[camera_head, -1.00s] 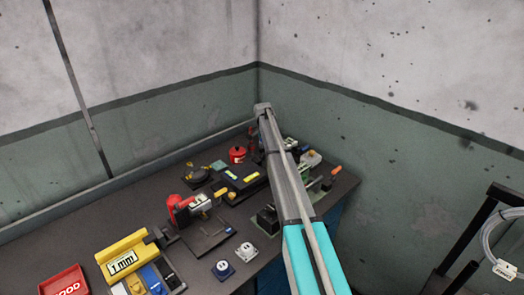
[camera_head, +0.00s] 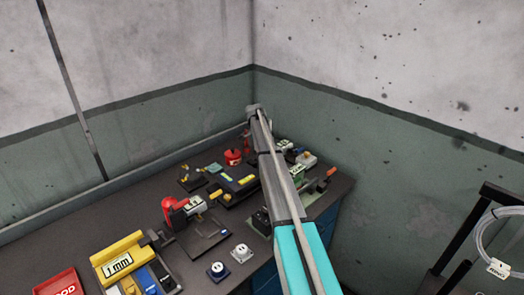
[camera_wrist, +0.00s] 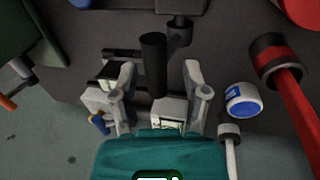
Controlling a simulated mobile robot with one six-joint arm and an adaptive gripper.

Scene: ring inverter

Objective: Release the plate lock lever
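In the wrist view my gripper (camera_wrist: 162,72) is open, its two grey fingers well apart. A black upright cylindrical handle (camera_wrist: 153,60) stands in the gap between them, with clear space toward the right finger. I see no contact. It may be the plate lock lever, but I cannot tell for sure. A grey-white block with a label (camera_wrist: 170,112) lies below the handle, between the fingers, partly hidden by the teal gripper body. In the head view my arm reaches over the bench's right part, and my gripper and the lever cannot be made out there.
A red-handled tool with a black collar (camera_wrist: 275,60) and a blue-and-white round piece (camera_wrist: 243,100) lie right of my gripper. A dark green box (camera_wrist: 25,35) is at left. The bench (camera_head: 60,235) holds a yellow 1mm bin (camera_head: 118,258), a red clamp-like tool (camera_head: 173,210) and sockets (camera_head: 242,252).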

